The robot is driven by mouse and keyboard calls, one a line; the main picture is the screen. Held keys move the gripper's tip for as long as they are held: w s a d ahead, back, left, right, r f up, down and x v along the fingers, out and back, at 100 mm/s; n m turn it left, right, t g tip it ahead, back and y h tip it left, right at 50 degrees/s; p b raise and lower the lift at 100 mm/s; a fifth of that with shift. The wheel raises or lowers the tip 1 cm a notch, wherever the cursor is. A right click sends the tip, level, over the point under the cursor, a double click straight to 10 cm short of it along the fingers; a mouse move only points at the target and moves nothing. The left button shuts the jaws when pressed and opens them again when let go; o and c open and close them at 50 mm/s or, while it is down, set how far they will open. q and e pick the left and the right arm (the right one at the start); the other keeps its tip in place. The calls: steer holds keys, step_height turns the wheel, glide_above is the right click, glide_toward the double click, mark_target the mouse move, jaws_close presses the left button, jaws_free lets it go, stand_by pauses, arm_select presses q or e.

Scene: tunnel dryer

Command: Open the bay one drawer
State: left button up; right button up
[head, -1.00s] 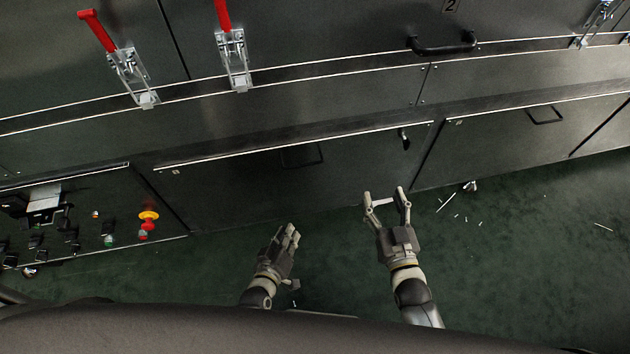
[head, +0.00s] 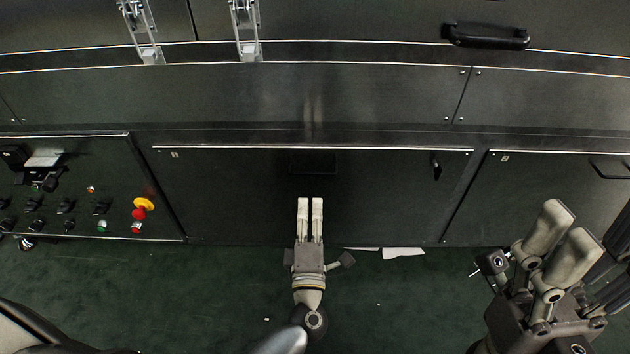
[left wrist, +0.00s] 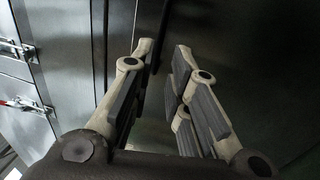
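The bay one drawer (head: 240,195) is the wide dark front panel in the middle of the head view, beneath a bright top edge. It looks closed. Its dark handle (head: 313,162) is faint near the panel's upper middle, and a small black latch (head: 436,166) sits at its upper right. My left gripper (head: 310,202) points at the panel below the handle, its fingers a small gap apart. The left wrist view shows these fingers (left wrist: 164,50) apart with nothing clearly between them. My right gripper (head: 572,225) is at the lower right, fingers slightly apart and empty.
A control panel (head: 100,185) with a red and yellow emergency stop (head: 141,208) is at the left. Another drawer front (head: 540,200) is at the right. Clamps (head: 246,30) and a black handle (head: 486,36) are above. White scraps (head: 403,253) lie on the green floor.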

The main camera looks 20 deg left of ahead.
mark_target(311, 174)
arm_select(q)
steer(key=shift+b+x, duration=0.95)
steer(key=shift+x, duration=4.15)
steer(key=shift+c, duration=0.3)
jaws_close()
